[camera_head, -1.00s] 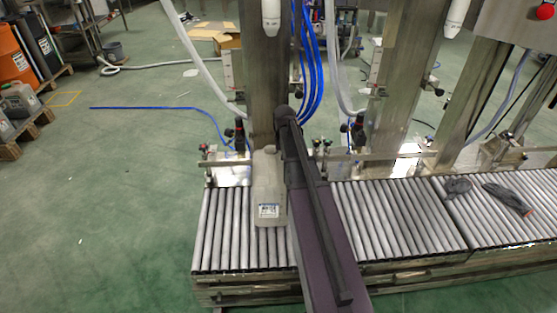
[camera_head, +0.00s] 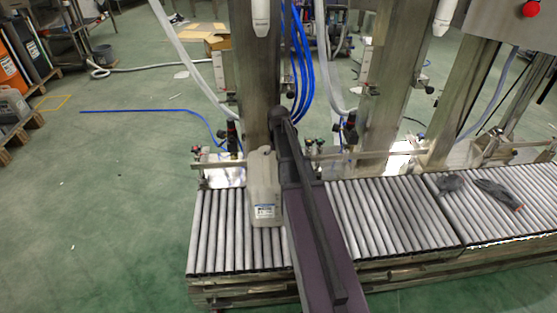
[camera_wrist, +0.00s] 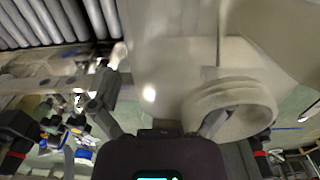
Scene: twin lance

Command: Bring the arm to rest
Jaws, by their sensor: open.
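My arm reaches up the middle of the head view, its dark far end in front of the steel column. My gripper (camera_wrist: 158,108) shows in the wrist view with its two fingers spread apart, open. A pale translucent jug (camera_head: 264,190) with a small label stands on the rollers just left of my arm. In the wrist view the jug (camera_wrist: 165,60) fills the middle and right, close to the fingers. Its round ribbed neck or cap is by the right finger. I cannot tell whether that finger touches it. My gripper's tips are hidden in the head view.
The roller conveyor (camera_head: 222,245) runs across the front, with dark gloves (camera_head: 497,193) on its right part. Steel columns (camera_head: 392,100), blue hoses (camera_head: 302,65) and white filling nozzles (camera_head: 260,18) stand behind it. Green floor at left is mostly clear.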

